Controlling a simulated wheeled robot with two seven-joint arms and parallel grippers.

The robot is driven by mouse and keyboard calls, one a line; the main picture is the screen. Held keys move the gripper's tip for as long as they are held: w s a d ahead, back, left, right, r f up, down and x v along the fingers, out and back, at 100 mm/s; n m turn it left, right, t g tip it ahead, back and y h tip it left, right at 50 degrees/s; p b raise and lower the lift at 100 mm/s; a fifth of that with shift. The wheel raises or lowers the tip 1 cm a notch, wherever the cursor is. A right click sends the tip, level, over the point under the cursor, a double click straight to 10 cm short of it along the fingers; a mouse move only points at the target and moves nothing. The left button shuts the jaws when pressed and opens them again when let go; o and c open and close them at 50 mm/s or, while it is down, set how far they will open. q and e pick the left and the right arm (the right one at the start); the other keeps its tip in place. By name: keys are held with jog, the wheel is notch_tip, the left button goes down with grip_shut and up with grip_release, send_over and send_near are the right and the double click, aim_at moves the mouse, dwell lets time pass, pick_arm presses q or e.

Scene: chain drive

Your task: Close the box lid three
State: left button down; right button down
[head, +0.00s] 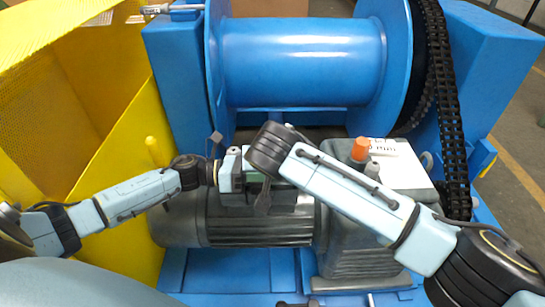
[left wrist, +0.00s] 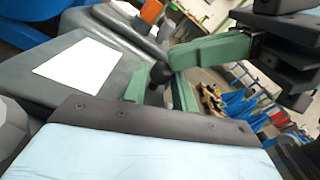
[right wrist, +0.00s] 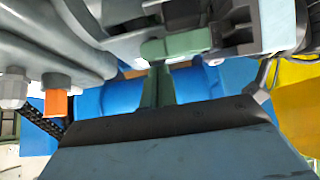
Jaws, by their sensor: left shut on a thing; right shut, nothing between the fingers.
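The grey motor (head: 265,222) lies below the blue drum, and both grippers meet above it. My left gripper (head: 245,172), reaching in from the left, is shut on a small dark part (left wrist: 158,73) between its green fingers in the left wrist view. I cannot tell whether that part belongs to the box lid. My right gripper (head: 265,192) points down close beside it. Its green fingers (right wrist: 157,90) are shut and empty, near the left gripper's green fingers (right wrist: 180,43). The arms and grippers hide the box and its lid, so the lid's angle cannot be told.
A big blue drum (head: 300,62) stands behind, with a black chain (head: 447,110) at its right. A yellow mesh guard (head: 50,110) stands at the left. An orange cap (head: 361,148) rises from the grey gearbox near a white plate (head: 405,165).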

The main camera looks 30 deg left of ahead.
pick_arm(q)
jog(key=c, duration=1.2)
grip_release()
jog(key=shift+w+r, duration=0.15)
jog(key=shift+r, duration=0.4)
jog(key=shift+c, duration=0.2)
pick_arm(e)
jog(key=shift+s+d+f, duration=0.1)
jog(key=shift+d+f, duration=0.1)
jog(key=shift+f, duration=0.4)
pick_arm(q)
jog(key=shift+a, duration=0.1)
